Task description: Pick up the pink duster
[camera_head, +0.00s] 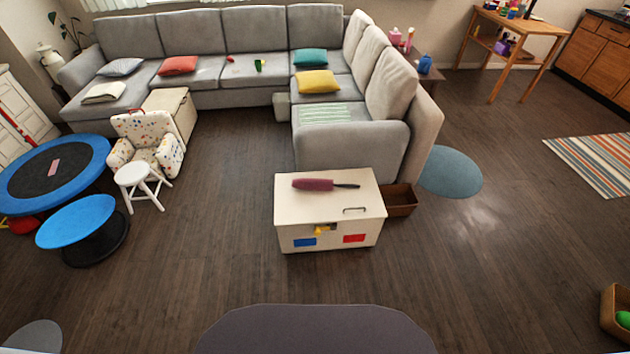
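The pink duster (313,184) lies on top of a cream box (345,203) in the middle of the room. Its pink head points left and its dark handle (347,186) points right. The duster lies flat and nothing covers it. Neither my left nor my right gripper shows in the head view.
A grey corner sofa (345,147) stands behind the box. A brown open crate (400,202) sits at the box's right side. A blue trampoline (88,150), a blue round table (75,222) and a white stool (140,175) stand at left. The floor before the box is clear.

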